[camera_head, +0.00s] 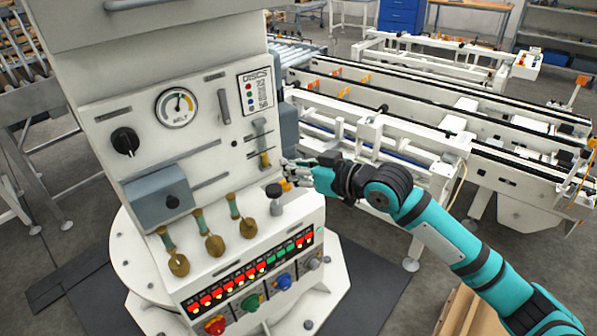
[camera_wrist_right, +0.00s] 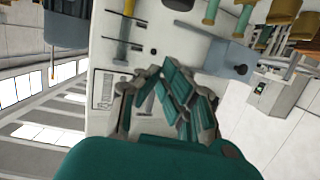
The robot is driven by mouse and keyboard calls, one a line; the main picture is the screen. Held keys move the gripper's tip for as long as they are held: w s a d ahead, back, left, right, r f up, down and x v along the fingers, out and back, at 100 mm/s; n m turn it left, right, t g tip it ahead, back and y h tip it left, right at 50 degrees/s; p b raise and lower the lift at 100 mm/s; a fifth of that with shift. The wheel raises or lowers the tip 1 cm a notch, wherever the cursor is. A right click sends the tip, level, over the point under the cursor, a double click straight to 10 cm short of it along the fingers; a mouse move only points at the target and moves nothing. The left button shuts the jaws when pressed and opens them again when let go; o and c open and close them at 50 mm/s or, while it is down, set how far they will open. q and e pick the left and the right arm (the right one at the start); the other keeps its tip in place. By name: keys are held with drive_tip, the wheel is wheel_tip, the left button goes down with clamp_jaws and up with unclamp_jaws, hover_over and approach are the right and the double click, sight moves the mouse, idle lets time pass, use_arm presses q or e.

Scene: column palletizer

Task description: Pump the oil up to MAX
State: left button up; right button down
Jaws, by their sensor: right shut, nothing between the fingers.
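My right gripper (camera_head: 288,172) is beside the right edge of the machine's white panel, just above and right of a black-capped pump knob (camera_head: 273,190). It is shut and empty, and its fingers also show in the right wrist view (camera_wrist_right: 165,98). An upright sight tube (camera_head: 261,143) on the panel, up and left of the gripper, has yellow oil low in it. The tube also shows in the right wrist view (camera_wrist_right: 126,28). I cannot read a MAX mark. I cannot tell whether the gripper touches the knob. My left gripper is out of view.
The panel carries a round gauge (camera_head: 176,107), a black dial (camera_head: 125,140), a grey-blue box (camera_head: 157,197) and several brass-ended levers (camera_head: 211,241). Coloured buttons (camera_head: 250,271) line the front. A conveyor (camera_head: 440,110) stands to the right, behind my arm.

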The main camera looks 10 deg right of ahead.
sight(280, 190)
drive_tip(key=w+a+f+p, duration=0.1)
drive_tip(key=w+a+f, duration=0.2)
drive_tip(key=shift+w+a+f, duration=0.15)
drive_tip(key=shift+d+f+p, duration=0.2)
drive_tip(key=shift+f+p, duration=0.15)
drive_tip(key=shift+f, duration=0.55)
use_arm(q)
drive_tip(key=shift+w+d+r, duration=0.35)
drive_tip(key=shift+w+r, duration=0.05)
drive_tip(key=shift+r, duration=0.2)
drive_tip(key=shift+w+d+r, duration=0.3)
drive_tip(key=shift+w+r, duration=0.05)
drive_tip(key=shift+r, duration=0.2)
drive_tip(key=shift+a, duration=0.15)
